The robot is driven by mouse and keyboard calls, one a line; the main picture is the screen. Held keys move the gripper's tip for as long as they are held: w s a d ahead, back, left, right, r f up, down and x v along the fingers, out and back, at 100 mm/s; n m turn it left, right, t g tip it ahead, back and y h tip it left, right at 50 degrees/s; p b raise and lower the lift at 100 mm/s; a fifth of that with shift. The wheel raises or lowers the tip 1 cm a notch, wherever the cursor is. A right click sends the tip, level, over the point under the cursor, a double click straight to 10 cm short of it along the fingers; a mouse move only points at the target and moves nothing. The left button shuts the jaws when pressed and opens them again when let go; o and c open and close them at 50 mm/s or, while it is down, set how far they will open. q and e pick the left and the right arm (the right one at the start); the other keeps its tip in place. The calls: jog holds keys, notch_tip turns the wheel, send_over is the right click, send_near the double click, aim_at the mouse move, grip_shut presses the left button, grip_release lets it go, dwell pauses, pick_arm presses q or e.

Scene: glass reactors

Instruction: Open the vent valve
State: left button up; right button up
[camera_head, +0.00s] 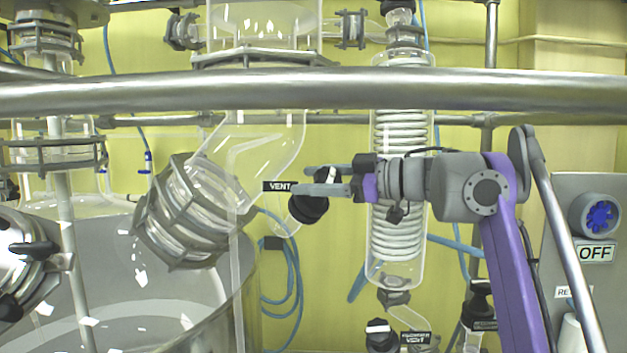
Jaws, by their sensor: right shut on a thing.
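The vent valve has a black knob (309,208) with a white stripe, just right of a black label reading VENT (277,186). It sits on the glass pipework near the middle of the head view. My right gripper (308,181) reaches in from the right with its fingers pointing left. Its fingers are closed on the knob, partly covering its top. How far the valve is turned cannot be told. My left gripper does not show.
A thick metal rail (320,90) crosses the view above the gripper. A coiled glass condenser (399,250) stands behind my right wrist. A large glass vessel (190,290) fills the lower left. A panel with a blue knob and OFF label (595,252) is at right.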

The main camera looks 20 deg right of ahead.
aim_at(336, 179)
jog(key=o, duration=1.4)
jog(key=v, duration=0.7)
jog(key=shift+s+d+r, duration=0.1)
jog(key=shift+s+d, duration=0.05)
jog(key=shift+s, duration=0.05)
